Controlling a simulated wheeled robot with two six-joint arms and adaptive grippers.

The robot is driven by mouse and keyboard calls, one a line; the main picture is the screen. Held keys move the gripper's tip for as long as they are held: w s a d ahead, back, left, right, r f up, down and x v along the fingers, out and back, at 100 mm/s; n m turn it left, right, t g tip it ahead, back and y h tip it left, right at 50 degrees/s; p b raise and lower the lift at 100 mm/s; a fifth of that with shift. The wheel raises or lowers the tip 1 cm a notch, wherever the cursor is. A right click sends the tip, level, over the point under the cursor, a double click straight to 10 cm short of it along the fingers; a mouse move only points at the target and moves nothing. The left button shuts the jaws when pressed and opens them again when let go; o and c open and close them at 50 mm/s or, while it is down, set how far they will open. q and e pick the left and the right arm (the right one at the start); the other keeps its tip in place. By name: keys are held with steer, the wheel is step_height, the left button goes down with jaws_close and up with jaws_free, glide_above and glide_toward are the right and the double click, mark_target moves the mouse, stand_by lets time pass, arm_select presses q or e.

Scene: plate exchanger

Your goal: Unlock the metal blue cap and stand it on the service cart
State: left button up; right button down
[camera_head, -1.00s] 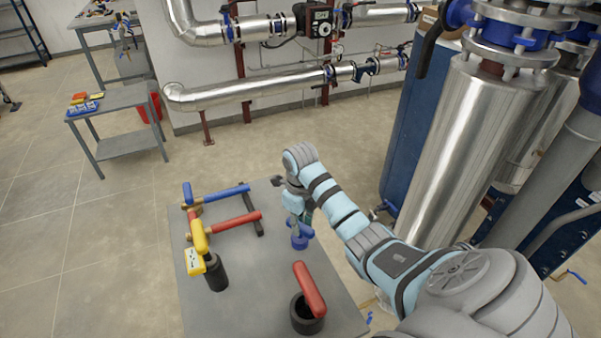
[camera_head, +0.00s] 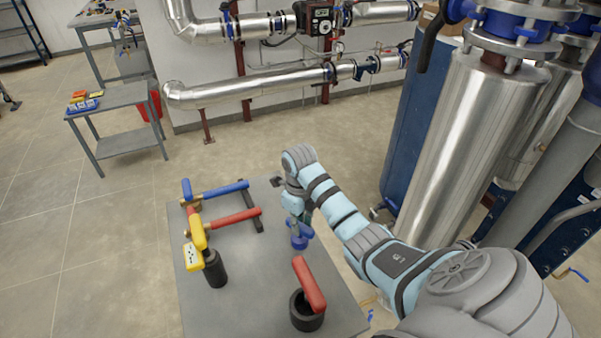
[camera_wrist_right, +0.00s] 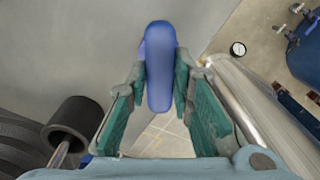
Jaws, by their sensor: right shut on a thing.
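The blue metal cap (camera_head: 300,242) is over the right part of a grey top (camera_head: 255,300) in the head view, partly hidden by my right gripper (camera_head: 297,208). In the right wrist view a long, rounded blue piece (camera_wrist_right: 160,50) stands between the two green-padded fingers of my right gripper (camera_wrist_right: 160,85). The fingers are shut on it from both sides. Whether the cap's lower end touches the grey top cannot be told. My left gripper is not in view.
On the grey top are a red handle (camera_head: 309,284) in a black cup (camera_head: 303,318), a yellow-handled valve (camera_head: 198,233), and blue (camera_head: 222,189) and red (camera_head: 236,219) handles. A grey shelf table (camera_head: 120,97) stands far left. Large steel cylinders (camera_head: 475,150) rise at right.

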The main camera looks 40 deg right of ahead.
steer(key=shift+f+b, duration=0.35)
steer(key=shift+f, duration=0.3)
steer(key=c, duration=1.3)
jaws_free()
steer(key=shift+s, duration=0.1)
